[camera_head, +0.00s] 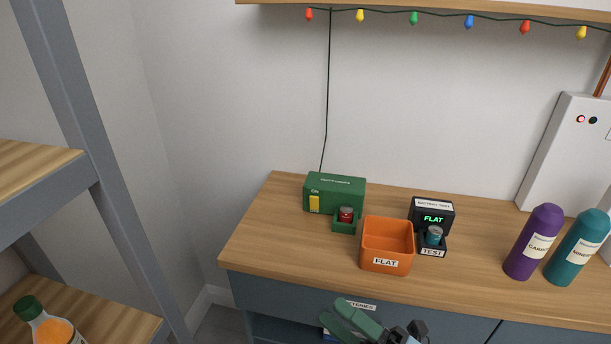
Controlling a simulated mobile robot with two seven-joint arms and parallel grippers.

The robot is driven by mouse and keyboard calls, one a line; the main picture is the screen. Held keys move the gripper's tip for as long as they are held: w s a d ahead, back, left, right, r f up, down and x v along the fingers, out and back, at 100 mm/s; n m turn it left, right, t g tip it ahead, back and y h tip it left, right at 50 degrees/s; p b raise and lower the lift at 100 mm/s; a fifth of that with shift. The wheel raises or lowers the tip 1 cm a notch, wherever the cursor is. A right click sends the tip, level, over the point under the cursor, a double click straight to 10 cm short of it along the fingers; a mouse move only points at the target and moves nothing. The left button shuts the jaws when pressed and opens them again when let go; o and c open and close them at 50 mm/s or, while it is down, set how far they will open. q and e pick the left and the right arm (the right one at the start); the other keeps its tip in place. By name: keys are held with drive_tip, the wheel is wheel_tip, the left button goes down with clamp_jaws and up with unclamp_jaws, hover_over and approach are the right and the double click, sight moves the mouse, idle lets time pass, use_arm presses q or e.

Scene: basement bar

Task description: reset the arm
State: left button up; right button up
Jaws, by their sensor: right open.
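My right gripper (350,316) shows at the bottom centre, in front of the counter's front face. Its green fingers point up and left, and it is open with nothing seen between them. It is apart from the things on the counter (285,250). The rest of my right arm is mostly cut off by the lower picture edge. My left gripper is not in view.
On the counter stand a green box (335,192) with a red battery-like cylinder (346,214), an orange FLAT bin (386,262), a black tester (432,216) reading FLAT with a teal cylinder (434,236), and purple (533,243) and teal (577,248) bottles. Shelving (75,120) stands left.

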drive_tip(key=s+d+f+m+t+h+p, duration=0.15)
drive_tip(key=d+f+m+h, duration=0.25)
drive_tip(key=f+m+h, duration=0.4)
drive_tip(key=s+d+f+m+t+h, duration=0.1)
drive_tip(key=d+f+m+t+h, duration=0.1)
drive_tip(key=d+f+m+h, duration=0.5)
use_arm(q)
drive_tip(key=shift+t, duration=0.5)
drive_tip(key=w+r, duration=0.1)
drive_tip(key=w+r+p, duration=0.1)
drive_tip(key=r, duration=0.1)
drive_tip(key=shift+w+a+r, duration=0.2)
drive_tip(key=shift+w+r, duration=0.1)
use_arm(e)
drive_tip(key=s+d+f+m+g, duration=0.2)
drive_tip(key=s+f+m, duration=0.4)
drive_tip(key=s, duration=0.3)
drive_tip(key=s+d+f+m+g+h, duration=0.1)
drive_tip(key=s+f+m+g, duration=0.4)
drive_tip(key=s+f+m, duration=0.2)
wheel_tip(320, 180, down, 2)
drive_tip(key=shift+s+d+f+h, duration=0.15)
drive_tip(key=shift+s+d+h, duration=0.2)
drive_tip(key=shift+s, duration=0.65)
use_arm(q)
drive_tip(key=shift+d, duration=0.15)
